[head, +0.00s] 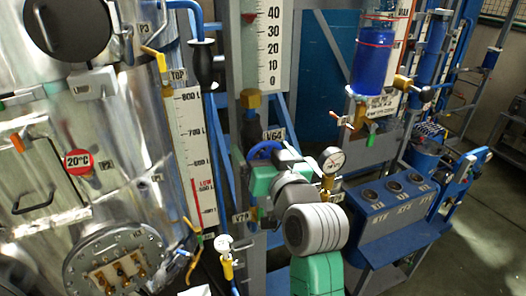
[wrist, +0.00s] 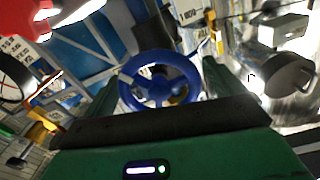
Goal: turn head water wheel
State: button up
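The blue hand wheel (head: 264,150) sits on a pipe near the V64 label in the head view, at the far end of my arm. In the wrist view the wheel (wrist: 178,89) is face-on in the middle, with its spokes and dark hub visible. My gripper (wrist: 160,85) is open, with one dark green finger on each side of the wheel. The wheel lies between the fingers. Whether either finger touches the rim is hard to tell. In the head view my wrist and the green gripper body hide the fingertips.
A pressure gauge (head: 332,159) stands close to the right of my wrist. A tall level scale (head: 190,150) and a steel tank (head: 95,170) are on the left. A blue control box (head: 385,205) stands at the right, with open floor beyond it.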

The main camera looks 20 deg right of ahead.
jog(key=s+b, duration=0.2)
jog(key=s, duration=0.6)
jog(key=shift+w, duration=0.1)
jog(key=s+a+r+n+t+p, duration=0.1)
jog(key=s+a+r+t+p, duration=0.1)
jog(key=s+a+r, duration=0.6)
jog(key=s+a+r+n+t+p, duration=0.1)
jog(key=s+a+r+t+p, duration=0.2)
jog(key=s+a+r+t, duration=0.2)
jog(key=s+a+r, duration=0.3)
jog(key=a+r, duration=0.4)
jog(key=r, duration=0.2)
jog(key=shift+s+y, duration=0.3)
jog(key=shift+y, duration=0.1)
jog(key=shift+d, duration=0.1)
jog(key=shift+c, duration=0.4)
dwell(2.4)
